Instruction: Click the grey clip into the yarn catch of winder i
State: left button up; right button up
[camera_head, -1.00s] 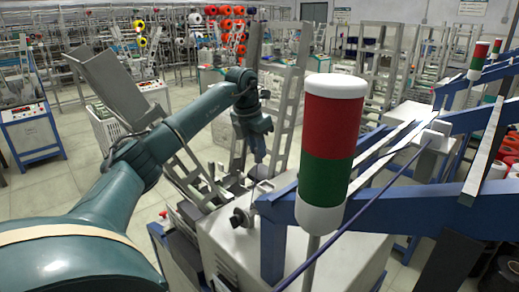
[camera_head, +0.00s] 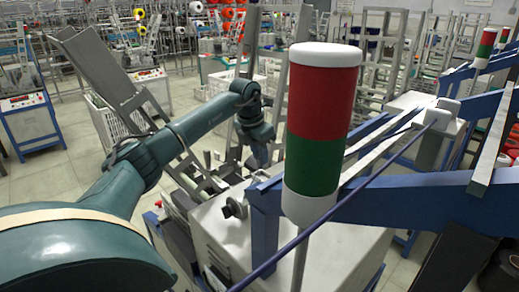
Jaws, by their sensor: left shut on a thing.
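My left arm comes in from the left, and its teal gripper (camera_head: 262,161) points down above the back edge of the pale winder housing (camera_head: 315,245). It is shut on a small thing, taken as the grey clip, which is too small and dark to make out. The gripper is just behind the blue beam, left of the red and green signal lamp (camera_head: 321,120). I cannot pick out the yarn catch. My right gripper is not in view.
The signal lamp and the blue beam (camera_head: 400,203) stand close to the right of the gripper. A slanted grey metal frame (camera_head: 100,72) rises behind my left arm. Open floor (camera_head: 45,195) lies at left. Machines and coloured yarn cones fill the background.

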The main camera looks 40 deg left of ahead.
pick_arm(q)
jog(key=shift+f+b, duration=0.35)
jog(key=shift+f, duration=0.3)
jog(key=shift+f+b, duration=0.5)
jog(key=shift+f, duration=0.65)
jog(key=o, duration=1)
